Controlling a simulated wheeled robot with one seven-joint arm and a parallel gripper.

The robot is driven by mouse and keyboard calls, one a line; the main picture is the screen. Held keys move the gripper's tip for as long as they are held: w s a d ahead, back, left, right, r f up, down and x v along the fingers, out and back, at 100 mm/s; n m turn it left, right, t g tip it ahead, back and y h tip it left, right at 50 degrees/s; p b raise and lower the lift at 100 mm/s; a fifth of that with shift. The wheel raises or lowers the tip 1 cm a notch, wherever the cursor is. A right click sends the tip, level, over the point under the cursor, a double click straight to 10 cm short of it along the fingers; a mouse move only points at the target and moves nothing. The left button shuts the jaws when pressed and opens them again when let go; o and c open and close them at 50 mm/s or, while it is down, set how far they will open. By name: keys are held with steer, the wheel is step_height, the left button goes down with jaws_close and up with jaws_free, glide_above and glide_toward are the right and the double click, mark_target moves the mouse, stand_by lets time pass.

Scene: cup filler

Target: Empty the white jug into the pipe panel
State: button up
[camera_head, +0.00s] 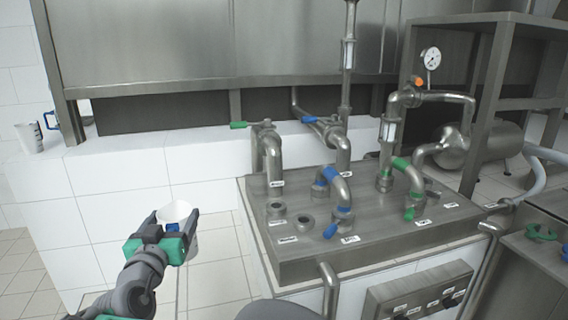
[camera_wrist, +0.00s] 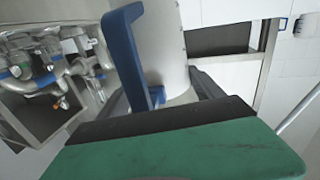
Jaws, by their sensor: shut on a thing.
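A white jug (camera_head: 177,211) is held in my gripper (camera_head: 174,234), left of the pipe panel (camera_head: 290,262) and clear of it. In the wrist view the white jug (camera_wrist: 160,40) shows its blue handle (camera_wrist: 126,52) close up, between the fingers of my gripper (camera_wrist: 160,95). Its rim is partly visible in the head view and it looks roughly upright; its contents are hidden. The steel panel carries several pipes with blue and green handles.
A second white jug (camera_head: 30,138) with a blue handle stands on the white tiled ledge (camera_head: 120,150) at the left. A shelf frame (camera_head: 497,70), a pressure gauge (camera_head: 431,58) and a horizontal tank (camera_head: 500,142) stand at the right. Tiled floor is free left of the panel.

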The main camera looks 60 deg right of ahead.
steer(key=s+d+r+m+g+h+p, duration=0.1)
steer(key=s+d+r+m+g, duration=0.1)
steer(key=s+d+g, duration=0.3)
steer(key=s+d+r+m+g+h, duration=0.2)
steer(key=s+d+m, duration=0.1)
steer(key=d, duration=0.4)
steer(key=s+d+r+m+g+y, duration=0.1)
steer(key=s+d+g, duration=0.3)
steer(key=s, duration=0.4)
steer(key=s+d+r+m+g+y+p, duration=0.1)
steer(key=s+d+m+g, duration=0.3)
steer(key=s, duration=0.4)
steer(key=s+d+r+m+g+y+p, duration=0.1)
steer(key=s+d+r+m+g, duration=0.2)
steer(key=s, duration=0.5)
steer(key=d+g, duration=0.1)
steer(key=d, duration=0.1)
steer(key=shift+d+r+g, duration=0.25)
steer(key=shift+d+g, duration=0.1)
steer(key=shift+g, duration=0.05)
